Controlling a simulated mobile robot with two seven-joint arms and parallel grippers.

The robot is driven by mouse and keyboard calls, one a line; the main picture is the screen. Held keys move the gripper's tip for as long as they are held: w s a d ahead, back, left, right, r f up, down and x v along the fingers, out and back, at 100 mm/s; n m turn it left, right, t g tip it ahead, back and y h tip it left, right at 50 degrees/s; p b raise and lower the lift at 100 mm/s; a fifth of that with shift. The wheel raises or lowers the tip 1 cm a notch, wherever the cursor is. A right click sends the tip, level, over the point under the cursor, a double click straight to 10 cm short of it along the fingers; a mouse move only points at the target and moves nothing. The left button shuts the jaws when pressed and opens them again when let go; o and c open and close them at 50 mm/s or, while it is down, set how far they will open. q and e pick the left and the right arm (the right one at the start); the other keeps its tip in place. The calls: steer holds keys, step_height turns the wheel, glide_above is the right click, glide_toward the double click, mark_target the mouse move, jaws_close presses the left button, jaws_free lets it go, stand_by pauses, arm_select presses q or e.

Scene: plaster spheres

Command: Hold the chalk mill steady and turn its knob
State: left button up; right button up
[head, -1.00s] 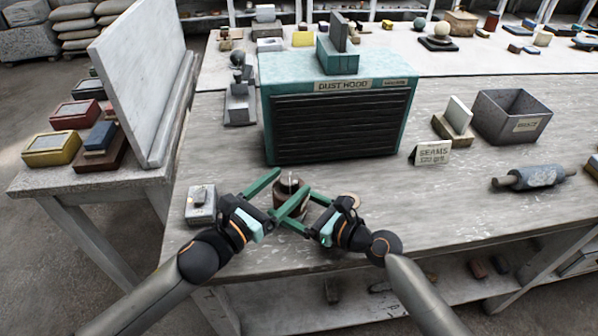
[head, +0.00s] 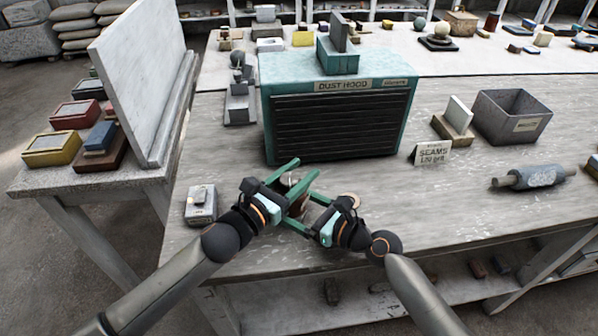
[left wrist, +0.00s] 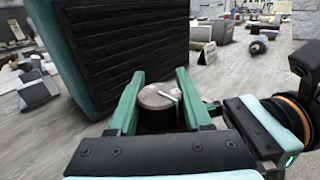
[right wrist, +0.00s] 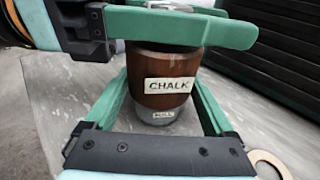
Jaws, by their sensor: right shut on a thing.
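The chalk mill (head: 299,208) stands upright near the table's front edge, mostly hidden by my grippers in the head view. In the right wrist view its brown body (right wrist: 172,75) carries a CHALK label above a grey base. My right gripper (right wrist: 168,95) is shut on the mill low down, one green finger on each side. My left gripper (head: 303,173) is at the mill's top. In the left wrist view its fingers (left wrist: 160,78) are apart, either side of the round grey knob top (left wrist: 158,97) with a light handle; I see no firm grip.
The teal dust hood (head: 338,88) stands close behind the mill. A small grey box (head: 200,206) lies to the left, and a flat ring (right wrist: 268,165) lies beside my right gripper. The table to the right is clear up to a grey roller (head: 535,177).

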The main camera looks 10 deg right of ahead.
arm_select(q)
jaws_close()
steer(key=shift+d+r, duration=0.1)
steer(key=shift+s+m+g+h, duration=0.1)
steer(key=shift+m+g+h, duration=0.5)
steer(key=shift+m+g, duration=0.1)
steer(key=m+g+h, duration=0.1)
steer(key=g, duration=0.1)
steer(key=m+g+h, duration=0.1)
steer(key=g, duration=0.1)
steer(key=m+g+h, duration=0.1)
steer(key=m, duration=0.1)
steer(key=shift+s+d+g, duration=0.3)
steer(key=shift+s+g, duration=0.05)
steer(key=shift+g, duration=0.05)
steer(key=m+g, duration=0.2)
steer(key=g, duration=0.1)
steer(key=s+m+g, duration=0.1)
steer(key=m+g, duration=0.1)
steer(key=g, duration=0.1)
steer(key=shift+s+d+g+h, duration=0.1)
steer(key=shift+g+h, duration=0.2)
steer(key=shift+g, duration=0.1)
steer(key=shift+m+g, duration=0.5)
steer(key=shift+s+m+g, duration=0.25)
steer(key=shift+m+g, duration=0.05)
steer(key=shift+g, duration=0.2)
